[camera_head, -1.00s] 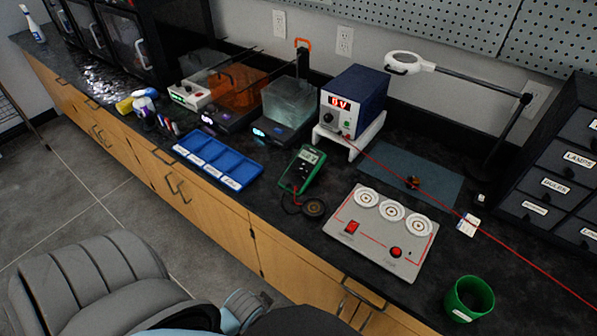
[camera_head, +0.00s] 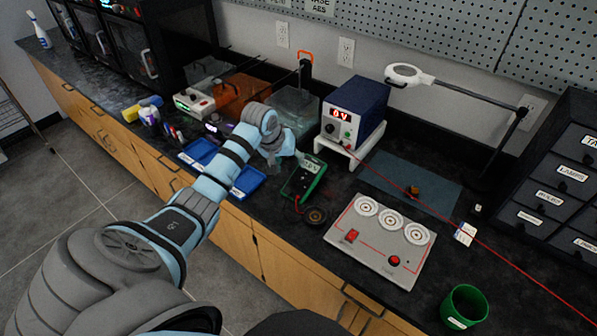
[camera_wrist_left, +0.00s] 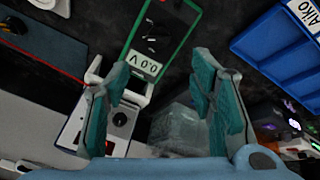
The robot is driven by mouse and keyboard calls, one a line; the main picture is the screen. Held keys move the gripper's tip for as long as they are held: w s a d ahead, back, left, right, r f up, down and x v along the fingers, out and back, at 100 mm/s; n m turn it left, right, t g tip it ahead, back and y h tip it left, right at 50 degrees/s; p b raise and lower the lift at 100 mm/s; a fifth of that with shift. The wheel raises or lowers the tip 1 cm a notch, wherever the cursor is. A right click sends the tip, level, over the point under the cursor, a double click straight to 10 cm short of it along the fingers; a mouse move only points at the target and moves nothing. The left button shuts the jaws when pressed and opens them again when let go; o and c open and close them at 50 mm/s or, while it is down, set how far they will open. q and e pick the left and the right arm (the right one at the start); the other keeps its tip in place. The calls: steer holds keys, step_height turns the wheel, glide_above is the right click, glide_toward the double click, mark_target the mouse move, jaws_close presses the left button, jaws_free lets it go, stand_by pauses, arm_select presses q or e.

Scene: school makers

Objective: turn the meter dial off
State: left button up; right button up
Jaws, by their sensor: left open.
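The green-edged meter (camera_head: 304,178) lies on the black bench top, face up, with its display lit. In the left wrist view the meter (camera_wrist_left: 181,42) appears upside down, its display reading 0.0 V and its dark dial (camera_wrist_left: 152,36) above the display. My left gripper (camera_head: 283,158) is over the bench at the meter's back left corner. In the left wrist view the gripper (camera_wrist_left: 162,82) is open and empty, its fingers apart, with the meter beyond the tips. I cannot tell whether it touches the meter. My right gripper is out of view.
A blue power supply (camera_head: 357,107) on a white stand stands behind the meter. A blue tray (camera_head: 248,183) lies left, partly hidden by my arm. A grey lamp board (camera_head: 372,258) is to the right. A black round piece (camera_head: 316,216) lies in front of the meter.

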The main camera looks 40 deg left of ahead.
mark_target(299, 177)
arm_select(q)
steer(key=b+x, duration=0.3)
steer(key=x, duration=0.8)
steer(key=shift+r+b, duration=0.1)
steer(key=shift+b, duration=0.25)
steer(key=shift+c, duration=0.2)
steer(key=c, duration=1.1)
steer(key=shift+r, duration=0.1)
